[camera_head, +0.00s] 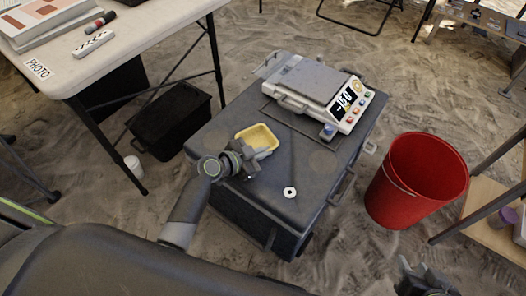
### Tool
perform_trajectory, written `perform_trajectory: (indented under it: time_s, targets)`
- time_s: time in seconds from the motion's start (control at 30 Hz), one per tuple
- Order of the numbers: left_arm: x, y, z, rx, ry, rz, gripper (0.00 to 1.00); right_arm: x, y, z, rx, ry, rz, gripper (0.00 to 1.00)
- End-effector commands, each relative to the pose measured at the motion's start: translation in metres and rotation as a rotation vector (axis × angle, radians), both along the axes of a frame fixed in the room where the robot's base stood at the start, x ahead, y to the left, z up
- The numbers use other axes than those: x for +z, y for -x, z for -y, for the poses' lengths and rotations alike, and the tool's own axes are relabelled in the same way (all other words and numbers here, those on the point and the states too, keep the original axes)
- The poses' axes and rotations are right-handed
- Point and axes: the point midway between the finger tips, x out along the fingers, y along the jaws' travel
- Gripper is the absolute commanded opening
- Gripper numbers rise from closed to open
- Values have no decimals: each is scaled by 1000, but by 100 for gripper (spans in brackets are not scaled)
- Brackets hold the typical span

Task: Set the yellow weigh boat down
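The yellow weigh boat (259,137) is a small shallow tray over the near left part of the dark case's top. My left gripper (248,155) is at its near edge, with its fingers overlapping the rim. The fingertips are small and partly hidden, so I cannot tell whether they are closed on it, nor whether the boat touches the case top. My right gripper (424,276) is at the bottom right, away from the case and partly cut off by the frame edge.
A scale (318,86) reading about -15.0 stands at the back of the dark case (318,172). A white ring (290,192) lies near the front. A red bucket (416,180) stands to the right. A white table (140,32) is at the left.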

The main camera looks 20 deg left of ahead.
Motion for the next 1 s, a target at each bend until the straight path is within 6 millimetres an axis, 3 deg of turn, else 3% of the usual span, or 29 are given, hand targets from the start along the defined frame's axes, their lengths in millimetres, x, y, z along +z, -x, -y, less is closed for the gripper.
perform_trajectory:
  time_s: [0.3, 0.43, 0.5, 0.87, 1.0]
  targets:
    - [-1, 0, 0, 0, 0, 0, 0, 5, -6, 2, -6, 12, 45, 36]
    - [-1, 0, 0, 0, 0, 0, 19, 6, -7, 2, -6, 13, 50, 36]
    - [-1, 0, 0, 0, 0, 0, 24, 6, -7, 2, -6, 13, 49, 36]
    - [0, 0, 0, 0, 0, 0, 24, 6, -5, 1, -4, 7, 35, 36]
    - [4, 8, -7, 1, -2, 0, 24, -7, 9, -3, 8, -16, -65, 36]
